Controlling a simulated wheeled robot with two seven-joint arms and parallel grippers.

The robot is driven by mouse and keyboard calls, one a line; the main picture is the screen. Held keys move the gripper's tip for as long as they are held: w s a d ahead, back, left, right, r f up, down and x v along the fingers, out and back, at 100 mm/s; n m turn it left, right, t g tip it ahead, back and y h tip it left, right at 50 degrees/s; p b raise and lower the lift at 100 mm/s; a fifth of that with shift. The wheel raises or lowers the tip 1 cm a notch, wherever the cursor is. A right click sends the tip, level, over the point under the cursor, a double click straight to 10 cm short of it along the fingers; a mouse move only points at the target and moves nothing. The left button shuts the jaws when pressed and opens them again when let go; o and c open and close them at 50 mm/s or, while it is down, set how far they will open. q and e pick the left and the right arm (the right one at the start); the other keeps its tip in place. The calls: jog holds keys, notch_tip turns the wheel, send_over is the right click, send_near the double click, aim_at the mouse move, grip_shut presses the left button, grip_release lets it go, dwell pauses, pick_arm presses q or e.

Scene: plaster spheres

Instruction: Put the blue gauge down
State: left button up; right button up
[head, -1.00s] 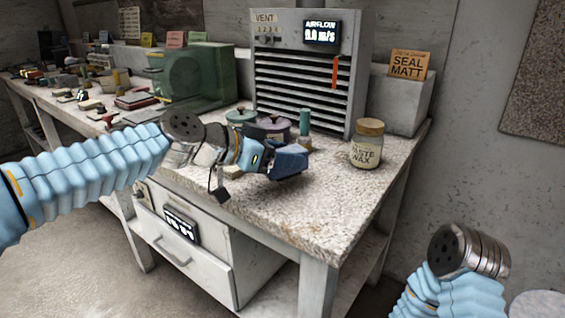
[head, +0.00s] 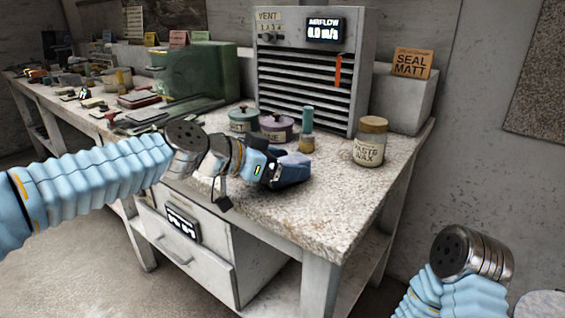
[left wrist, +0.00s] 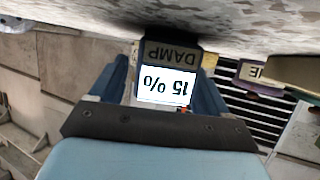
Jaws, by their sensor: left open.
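The blue gauge (left wrist: 168,56) shows upside down in the left wrist view, with a DAMP label and a white screen reading 15 %. It sits between the two dark blue fingers of my left gripper (left wrist: 163,88), which is open around it. Its far end meets the speckled worktop (left wrist: 80,10) in that view. In the head view, my left gripper (head: 284,172) is low over the worktop's front part, and I cannot clearly separate gauge from fingers there. My right arm shows at lower right, but its gripper is out of view.
Behind my left gripper stand a green pot (head: 243,119), a purple pot (head: 277,127) and a teal-topped bottle (head: 307,130). A paste wax jar (head: 370,142) stands to the right. The vented cabinet (head: 310,75) closes off the back. Worktop between gripper and jar is clear.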

pick_arm(q)
jog(key=shift+r, duration=0.25)
jog(key=b+v, duration=0.3)
jog(key=v, duration=0.8)
jog(key=shift+f, duration=0.1)
jog(key=shift+s+a+r, duration=0.2)
jog(key=shift+a+r, duration=0.05)
jog(key=shift+a, duration=0.15)
